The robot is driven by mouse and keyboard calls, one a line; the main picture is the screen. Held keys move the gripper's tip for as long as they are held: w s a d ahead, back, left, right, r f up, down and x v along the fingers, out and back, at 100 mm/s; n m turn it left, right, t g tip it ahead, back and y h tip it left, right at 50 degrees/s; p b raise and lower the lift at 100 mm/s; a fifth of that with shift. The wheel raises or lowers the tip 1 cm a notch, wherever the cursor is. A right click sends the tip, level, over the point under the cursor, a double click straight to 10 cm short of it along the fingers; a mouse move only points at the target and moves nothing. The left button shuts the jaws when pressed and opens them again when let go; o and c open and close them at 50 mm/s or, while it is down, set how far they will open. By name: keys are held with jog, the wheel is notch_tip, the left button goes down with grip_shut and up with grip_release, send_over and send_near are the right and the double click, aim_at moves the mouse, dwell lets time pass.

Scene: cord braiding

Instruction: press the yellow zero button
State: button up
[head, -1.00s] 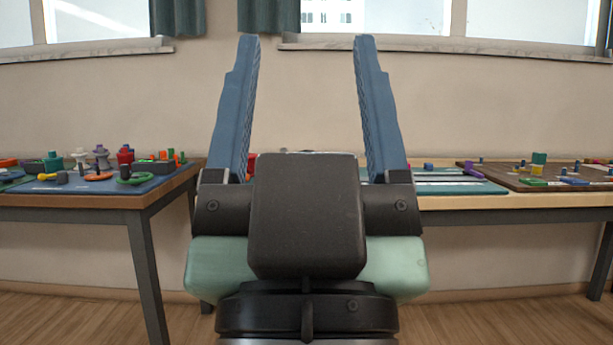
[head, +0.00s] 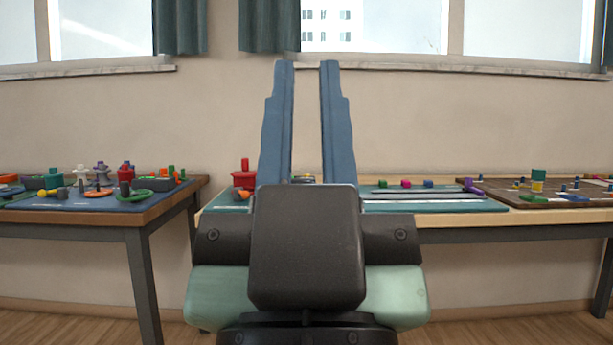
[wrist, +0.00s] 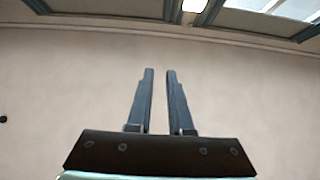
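My gripper (head: 307,66) points up in front of the wall in the head view, with its two blue fingers a narrow gap apart and nothing between them. The wrist view also shows my gripper (wrist: 159,73) partly open and empty, facing bare wall. I cannot pick out a yellow zero button. Small yellow pieces show on the left table (head: 95,218) and on the brown board (head: 500,190) at the right, too small to identify. My gripper and wrist hide part of the middle table (head: 470,218).
A blue mat (head: 85,206) with several colourful parts lies on the left table. A red knobbed piece (head: 244,178) stands on the middle table, left of my fingers. Small coloured cubes (head: 406,184) and a teal mat (head: 440,206) are right of them. A gap separates the tables.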

grip_shut()
dwell(1.3)
notch_tip(320, 180, up, 47)
jog(key=p, duration=4.6)
jog(key=shift+f+p, duration=0.15)
jog(key=shift+p, duration=0.2)
jog(key=shift+w, duration=0.15)
